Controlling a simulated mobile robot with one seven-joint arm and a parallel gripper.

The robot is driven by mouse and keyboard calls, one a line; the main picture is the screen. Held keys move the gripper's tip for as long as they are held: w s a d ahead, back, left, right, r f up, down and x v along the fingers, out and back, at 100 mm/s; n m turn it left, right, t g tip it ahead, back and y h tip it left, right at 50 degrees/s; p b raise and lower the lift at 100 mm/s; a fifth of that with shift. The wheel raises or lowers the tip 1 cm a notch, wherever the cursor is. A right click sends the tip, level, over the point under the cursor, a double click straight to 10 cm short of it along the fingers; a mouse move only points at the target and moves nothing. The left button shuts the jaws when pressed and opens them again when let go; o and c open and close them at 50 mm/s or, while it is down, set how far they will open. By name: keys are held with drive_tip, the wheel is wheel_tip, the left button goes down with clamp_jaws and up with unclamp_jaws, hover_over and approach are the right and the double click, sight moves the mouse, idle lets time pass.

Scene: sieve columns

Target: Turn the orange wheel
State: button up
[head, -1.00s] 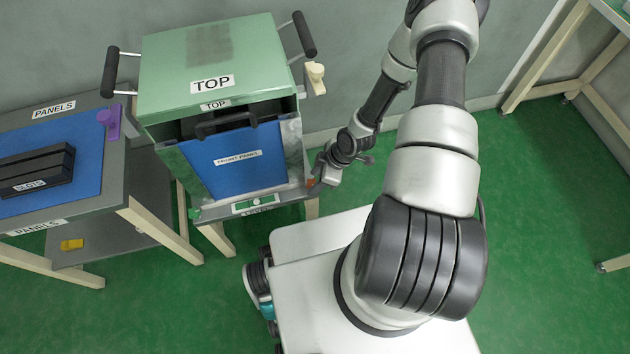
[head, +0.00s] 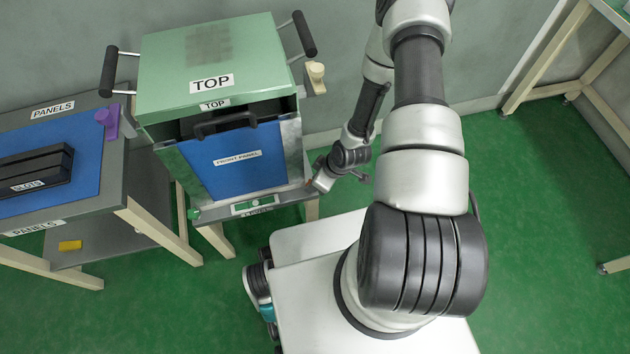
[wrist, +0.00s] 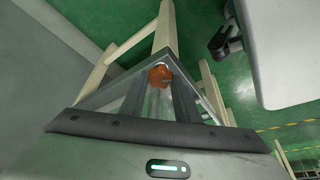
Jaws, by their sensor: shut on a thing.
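The orange wheel (wrist: 160,75) shows in the wrist view at the corner of the grey stand, between the tips of my gripper (wrist: 160,84). My gripper is shut on it. In the head view my gripper (head: 318,183) is low at the right front corner of the green cabinet (head: 215,60). There the wheel is mostly or fully hidden by my gripper, and its turn angle cannot be told.
The cabinet has a blue front panel (head: 237,160) and dark side handles. A green level strip (head: 254,205) lies on the stand's front edge. The panel table (head: 115,180) stands at left, with a purple piece (head: 107,122). Green floor is clear at right.

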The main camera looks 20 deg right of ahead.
drive_tip(key=shift+m, duration=0.4)
drive_tip(key=o, duration=1)
drive_tip(key=shift+o, duration=0.2)
drive_tip(key=shift+r, duration=0.15)
drive_tip(key=p+v, duration=0.4)
drive_tip(key=v, duration=1.3)
drive_tip(key=shift+s+p, duration=0.35)
drive_tip(key=shift+p, duration=0.05)
